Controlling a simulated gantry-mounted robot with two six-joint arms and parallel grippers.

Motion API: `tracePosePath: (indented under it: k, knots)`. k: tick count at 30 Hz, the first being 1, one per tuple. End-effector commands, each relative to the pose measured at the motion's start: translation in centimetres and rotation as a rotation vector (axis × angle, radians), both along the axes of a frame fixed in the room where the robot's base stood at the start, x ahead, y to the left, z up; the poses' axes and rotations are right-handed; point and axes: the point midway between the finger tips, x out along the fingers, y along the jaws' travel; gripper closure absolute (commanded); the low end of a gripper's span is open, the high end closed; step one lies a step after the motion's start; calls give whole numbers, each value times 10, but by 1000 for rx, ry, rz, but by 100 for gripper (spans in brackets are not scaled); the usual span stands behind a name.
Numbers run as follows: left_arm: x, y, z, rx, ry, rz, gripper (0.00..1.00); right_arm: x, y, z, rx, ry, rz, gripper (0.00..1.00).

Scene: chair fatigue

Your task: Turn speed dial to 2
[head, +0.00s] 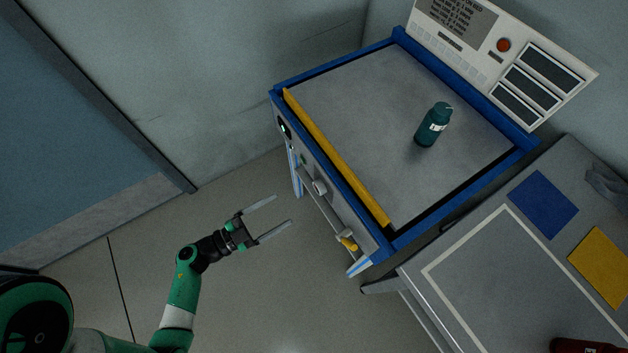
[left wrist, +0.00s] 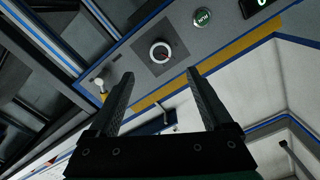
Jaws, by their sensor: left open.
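The speed dial (left wrist: 160,52) is a round knob with a pale ring and dark centre on a dark square plate in the left wrist view. Its numbers and setting are too small to read. In the head view it seems to be the pale round knob (head: 320,187) on the front of the blue-framed machine. My left gripper (head: 282,210) is open and empty, pointing at the machine's front, apart from it. In the left wrist view its two fingertips (left wrist: 160,73) spread to either side just below the dial. My right gripper is not in view.
A green button (left wrist: 202,17) and a lit display sit beside the dial; a small pale knob (left wrist: 99,82) is on the other side. A teal bottle (head: 433,125) stands on the machine's grey top. A side table (head: 400,268) adjoins at right. The floor around my gripper is clear.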

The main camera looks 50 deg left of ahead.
Motion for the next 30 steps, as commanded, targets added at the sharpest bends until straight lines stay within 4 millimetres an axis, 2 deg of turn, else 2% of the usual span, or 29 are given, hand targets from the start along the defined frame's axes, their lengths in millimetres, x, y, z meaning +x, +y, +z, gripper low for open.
tracePosePath:
  k: [8, 15, 18, 23, 30]
  knots:
    - [31, -7, -2, 3, -5, -11, 16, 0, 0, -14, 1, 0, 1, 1]
    - [84, -14, -3, 5, -6, -9, 16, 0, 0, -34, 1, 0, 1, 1]
    - [100, -16, -2, 5, -3, -5, 16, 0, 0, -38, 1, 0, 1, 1]
    - [113, -17, 0, 4, -3, -2, 16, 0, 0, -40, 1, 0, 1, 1]
    - [114, -17, 1, 3, -2, -1, 16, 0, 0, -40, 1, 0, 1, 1]
